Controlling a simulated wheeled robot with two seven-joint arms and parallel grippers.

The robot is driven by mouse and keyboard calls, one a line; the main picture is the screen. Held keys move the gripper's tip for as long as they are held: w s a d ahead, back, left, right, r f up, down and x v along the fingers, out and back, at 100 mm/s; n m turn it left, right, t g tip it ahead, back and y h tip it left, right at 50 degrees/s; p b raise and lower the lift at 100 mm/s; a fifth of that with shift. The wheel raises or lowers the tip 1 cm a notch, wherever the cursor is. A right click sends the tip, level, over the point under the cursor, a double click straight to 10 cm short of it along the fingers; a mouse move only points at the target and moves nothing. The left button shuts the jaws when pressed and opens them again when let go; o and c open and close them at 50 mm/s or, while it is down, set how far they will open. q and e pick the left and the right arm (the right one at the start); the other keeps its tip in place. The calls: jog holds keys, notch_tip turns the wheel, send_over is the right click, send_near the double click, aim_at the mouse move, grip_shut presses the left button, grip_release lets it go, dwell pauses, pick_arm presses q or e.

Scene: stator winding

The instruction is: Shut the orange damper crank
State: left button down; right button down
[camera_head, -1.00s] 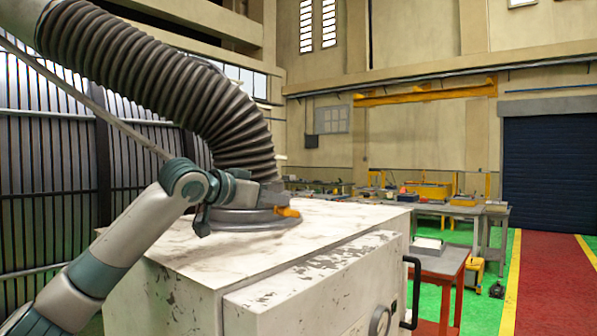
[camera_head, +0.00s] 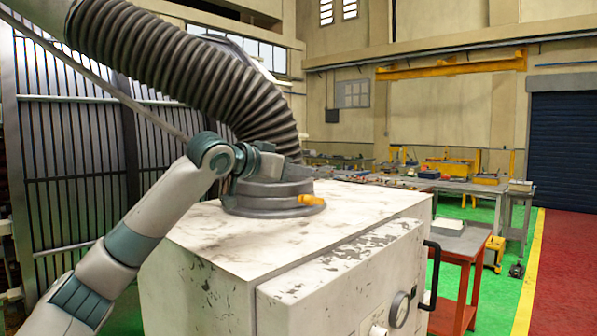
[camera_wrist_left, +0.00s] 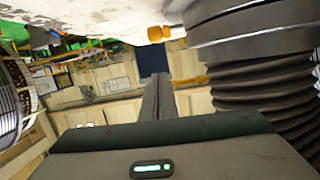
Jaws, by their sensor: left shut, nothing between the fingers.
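The orange damper crank (camera_head: 312,200) is a short lever at the right side of the round grey collar (camera_head: 270,205) on the cabinet's white top. It also shows at the top of the left wrist view (camera_wrist_left: 158,33), beside the collar. My left gripper (camera_head: 298,172) reaches in from the left, in front of the black hose and above the collar. Its shut, empty fingers (camera_wrist_left: 157,85) are apart from the crank in the left wrist view. In the head view its fingertips are hard to tell from the dark collar. My right gripper is not in view.
A thick ribbed hose (camera_head: 190,75) rises from the collar to the upper left. The worn white cabinet (camera_head: 215,245) has a black handle and a gauge on its front. A red-framed table (camera_head: 462,250) stands to its right. The cabinet top right of the crank is clear.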

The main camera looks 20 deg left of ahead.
pick_arm(q)
jog(key=s+a+f+b, duration=0.1)
jog(key=s, duration=0.1)
jog(key=s+a+f+b, duration=0.1)
jog(key=s+f+b, duration=0.2)
jog(key=s+b, duration=0.1)
jog(key=s, duration=0.1)
jog(key=shift+a+f, duration=0.4)
jog(key=shift+s+a+f, duration=0.15)
jog(key=shift+s+f, duration=0.05)
jog(key=shift+s, duration=0.25)
